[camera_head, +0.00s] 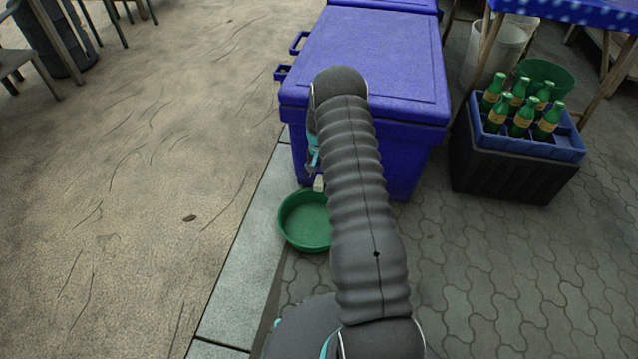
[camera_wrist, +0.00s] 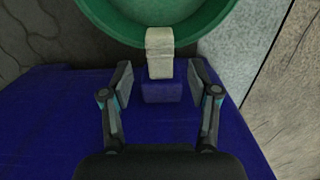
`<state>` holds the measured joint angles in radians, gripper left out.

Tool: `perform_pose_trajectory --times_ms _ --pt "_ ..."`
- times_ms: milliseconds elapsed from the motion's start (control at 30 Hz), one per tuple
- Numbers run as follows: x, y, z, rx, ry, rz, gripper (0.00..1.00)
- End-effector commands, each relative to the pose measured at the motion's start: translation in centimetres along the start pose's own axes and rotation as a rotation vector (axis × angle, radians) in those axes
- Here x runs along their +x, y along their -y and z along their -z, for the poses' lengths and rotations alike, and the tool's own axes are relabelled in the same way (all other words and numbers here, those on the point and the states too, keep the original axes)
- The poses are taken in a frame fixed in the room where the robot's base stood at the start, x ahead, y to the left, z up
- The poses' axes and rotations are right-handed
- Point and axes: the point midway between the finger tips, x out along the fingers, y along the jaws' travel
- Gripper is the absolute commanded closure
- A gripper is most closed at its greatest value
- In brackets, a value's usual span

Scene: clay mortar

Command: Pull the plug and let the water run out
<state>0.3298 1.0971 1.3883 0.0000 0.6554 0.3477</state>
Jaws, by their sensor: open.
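A large blue cool box (camera_head: 385,60) stands on the paving. A pale plug (camera_wrist: 159,50) sits at a small blue block (camera_wrist: 161,92) on the box's side; it also shows in the head view (camera_head: 318,184). A green basin (camera_head: 300,225) lies on the ground below the plug; its rim shows at the top of the wrist view (camera_wrist: 222,20). My gripper (camera_wrist: 160,80) is open, with one finger on each side of the plug and block and visible gaps to both. In the head view my arm hides part of the box and basin.
A dark crate with a blue top (camera_head: 515,150) holds several green bottles (camera_head: 522,117) to the right. A green tub (camera_head: 560,75) and a table with a blue cloth (camera_head: 570,10) stand behind it.

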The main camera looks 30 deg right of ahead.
Motion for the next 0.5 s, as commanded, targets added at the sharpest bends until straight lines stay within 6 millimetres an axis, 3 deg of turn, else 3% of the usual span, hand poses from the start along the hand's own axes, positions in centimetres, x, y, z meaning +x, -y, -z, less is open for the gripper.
perform_pose_trajectory --times_ms 200,500 --pt "3.8 0.0 -0.1 0.000 0.002 -0.001 0.40" --pt "5.8 0.0 0.0 -0.001 0.000 0.000 0.40"
